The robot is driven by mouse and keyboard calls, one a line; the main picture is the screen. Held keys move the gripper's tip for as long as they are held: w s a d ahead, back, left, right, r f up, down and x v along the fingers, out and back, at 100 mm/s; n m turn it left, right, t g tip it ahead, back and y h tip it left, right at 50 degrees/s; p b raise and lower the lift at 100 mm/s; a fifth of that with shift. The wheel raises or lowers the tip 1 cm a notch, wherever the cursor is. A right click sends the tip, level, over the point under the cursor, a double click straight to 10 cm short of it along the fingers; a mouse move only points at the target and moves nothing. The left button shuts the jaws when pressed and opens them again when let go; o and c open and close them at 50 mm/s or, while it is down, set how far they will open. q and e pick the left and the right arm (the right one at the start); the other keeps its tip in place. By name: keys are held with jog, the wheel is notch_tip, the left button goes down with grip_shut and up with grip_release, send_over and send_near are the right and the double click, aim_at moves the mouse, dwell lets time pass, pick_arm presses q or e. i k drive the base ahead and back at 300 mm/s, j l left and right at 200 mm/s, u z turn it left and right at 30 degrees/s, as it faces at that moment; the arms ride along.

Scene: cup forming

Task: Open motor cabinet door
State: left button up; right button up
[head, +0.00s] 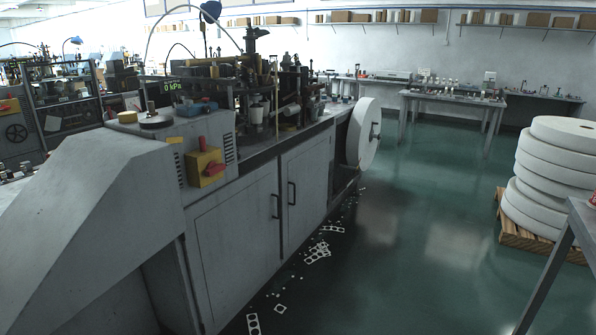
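The cup-forming machine stands along the left side of the head view. Its grey base has two cabinet doors side by side, a wider left door (236,247) and a narrower right door (306,181). Each has a dark vertical handle: the left door's handle (275,206) is near its right edge, and the right door's handle (292,193) is near its left edge. Both doors look shut. I cannot tell which one is the motor cabinet door. Neither of my grippers is in view.
A yellow switch box with a red lever (205,168) sticks out above the left door. Paper scraps (318,252) litter the floor beside the machine. A white paper roll (363,135) hangs at its far end. Stacked rolls (550,175) stand on a pallet at right. The green floor (410,230) between is clear.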

aim_at(231, 241)
jog(key=i+l+z, duration=0.15)
jog(key=i+z, duration=0.3)
jog(key=i, duration=0.3)
jog(key=i+j+z, duration=0.1)
jog(key=i+z, duration=0.35)
jog(key=i, duration=0.3)
